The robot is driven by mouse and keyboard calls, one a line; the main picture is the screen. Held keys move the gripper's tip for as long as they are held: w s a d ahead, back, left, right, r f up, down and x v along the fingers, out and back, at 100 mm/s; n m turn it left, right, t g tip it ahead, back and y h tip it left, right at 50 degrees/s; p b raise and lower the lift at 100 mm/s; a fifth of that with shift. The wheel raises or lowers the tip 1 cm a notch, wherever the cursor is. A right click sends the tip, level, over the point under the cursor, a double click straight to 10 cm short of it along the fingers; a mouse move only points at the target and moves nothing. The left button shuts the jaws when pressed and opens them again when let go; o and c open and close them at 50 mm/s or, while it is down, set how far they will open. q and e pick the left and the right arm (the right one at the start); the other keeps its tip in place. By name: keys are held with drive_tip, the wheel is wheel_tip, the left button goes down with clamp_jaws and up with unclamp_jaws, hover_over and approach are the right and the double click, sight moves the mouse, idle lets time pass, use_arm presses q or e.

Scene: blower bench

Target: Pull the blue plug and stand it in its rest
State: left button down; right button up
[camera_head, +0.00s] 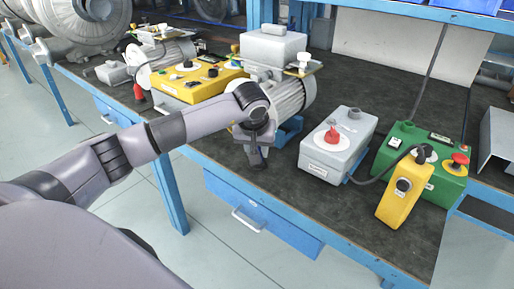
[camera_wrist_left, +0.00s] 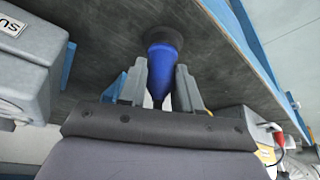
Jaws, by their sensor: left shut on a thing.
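My left gripper (camera_head: 257,158) is low over the front part of the bench, left of the grey box with the red knob. In the left wrist view my left gripper (camera_wrist_left: 160,76) is shut on the blue plug (camera_wrist_left: 159,60), one finger on each side of it. The plug's far end meets a dark round rest (camera_wrist_left: 164,37) on the bench top; I cannot tell whether it is fully seated. In the head view the plug and rest are hidden by the gripper or too dark to make out. My right gripper is not in view.
The grey box (camera_head: 338,146) and green box (camera_head: 427,165) stand to the right, with a yellow switch box (camera_head: 405,188) at the front edge. A motor (camera_head: 287,97) is behind my gripper; a yellow box (camera_head: 196,84) is left. Bench top (camera_head: 290,205) is clear in front.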

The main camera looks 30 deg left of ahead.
use_arm(q)
drive_tip(key=c, duration=0.7)
unclamp_jaws()
drive_tip(key=v, duration=0.7)
